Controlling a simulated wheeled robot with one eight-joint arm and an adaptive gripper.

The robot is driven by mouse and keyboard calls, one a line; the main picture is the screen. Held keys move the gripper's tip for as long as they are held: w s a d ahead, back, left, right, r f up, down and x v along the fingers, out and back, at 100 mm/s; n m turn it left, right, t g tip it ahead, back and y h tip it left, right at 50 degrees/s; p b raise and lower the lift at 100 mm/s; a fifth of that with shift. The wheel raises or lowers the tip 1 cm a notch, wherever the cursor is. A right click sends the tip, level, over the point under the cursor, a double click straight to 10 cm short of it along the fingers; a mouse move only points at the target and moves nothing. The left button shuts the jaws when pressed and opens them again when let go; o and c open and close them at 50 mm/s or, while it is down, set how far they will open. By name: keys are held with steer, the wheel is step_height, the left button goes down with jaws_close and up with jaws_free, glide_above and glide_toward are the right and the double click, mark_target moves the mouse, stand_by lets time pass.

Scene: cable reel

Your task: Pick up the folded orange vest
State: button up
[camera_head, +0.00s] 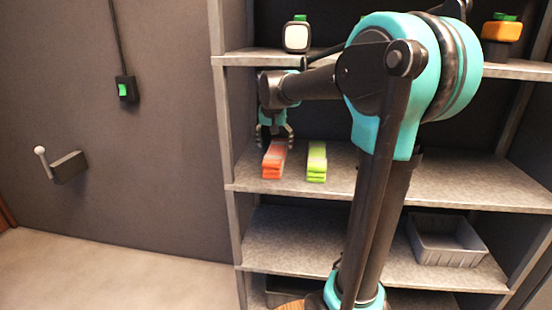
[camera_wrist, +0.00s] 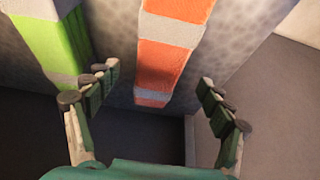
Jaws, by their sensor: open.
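The folded orange vest (camera_head: 274,160), with a grey stripe across it, lies on the middle shelf (camera_head: 400,185) near its left end. It also shows in the wrist view (camera_wrist: 165,65), between and beyond my open fingers. My gripper (camera_head: 274,133) is open just above the back part of the orange vest in the head view. In the wrist view my gripper (camera_wrist: 155,95) has a finger on each side of the vest, with gaps, and holds nothing. Whether the fingertips reach down to the vest's height is hard to tell.
A folded yellow-green vest (camera_head: 317,162) lies close to the right of the orange one; it shows at left in the wrist view (camera_wrist: 50,40). The shelf's left upright (camera_head: 222,110) stands close by. A grey bin (camera_head: 446,240) sits one shelf lower. Lamps (camera_head: 297,37) stand above.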

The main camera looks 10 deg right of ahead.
mark_target(276, 150)
steer(key=shift+x, duration=2.6)
steer(key=shift+w, duration=0.1)
steer(key=shift+r, duration=0.1)
steer(key=c, duration=1.4)
